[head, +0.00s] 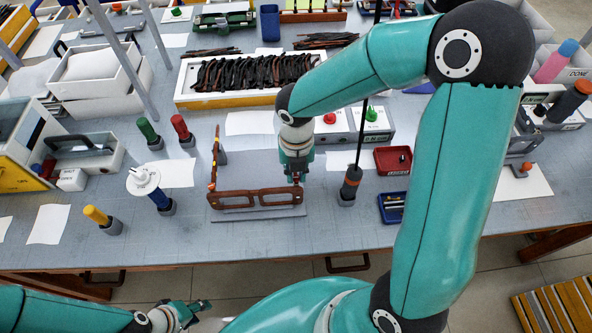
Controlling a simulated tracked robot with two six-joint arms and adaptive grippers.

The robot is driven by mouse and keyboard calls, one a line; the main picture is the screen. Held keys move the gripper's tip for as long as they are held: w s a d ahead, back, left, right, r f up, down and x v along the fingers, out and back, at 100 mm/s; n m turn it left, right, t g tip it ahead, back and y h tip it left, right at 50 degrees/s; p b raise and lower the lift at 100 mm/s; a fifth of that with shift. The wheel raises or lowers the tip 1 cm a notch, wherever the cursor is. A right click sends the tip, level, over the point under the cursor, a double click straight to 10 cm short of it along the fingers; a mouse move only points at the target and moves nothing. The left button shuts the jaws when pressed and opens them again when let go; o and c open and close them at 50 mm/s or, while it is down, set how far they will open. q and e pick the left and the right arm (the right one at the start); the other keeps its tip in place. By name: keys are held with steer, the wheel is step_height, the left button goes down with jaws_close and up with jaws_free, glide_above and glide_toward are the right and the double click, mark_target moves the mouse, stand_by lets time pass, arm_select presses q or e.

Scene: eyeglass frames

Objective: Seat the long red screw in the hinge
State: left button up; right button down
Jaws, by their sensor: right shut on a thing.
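The brown eyeglass front (252,198) lies on a grey plate near the table's front middle. One brown temple (216,150) runs back from its left end, with an orange spot at that corner. My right gripper (296,180) points down at the front's right end, where the hinge is. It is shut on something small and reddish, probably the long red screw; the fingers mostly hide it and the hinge. I cannot tell whether the screw is in the hinge. My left gripper (202,305) is low, in front of the table edge, away from the glasses; its jaw opening is unclear.
A dark upright screwdriver (350,184) stands in a holder right of the glasses. A red tray (380,167) and a blue tray (384,213) lie farther right. A white tray of temples (190,101) is behind. Coloured-handled tools stand left.

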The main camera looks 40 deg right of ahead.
steer(key=c, duration=1)
jaws_free()
steer(key=shift+c, duration=0.2)
steer(key=shift+r, duration=0.1)
steer(key=shift+r+p, duration=3.45)
steer(key=shift+r, duration=0.05)
steer(key=shift+f, duration=0.1)
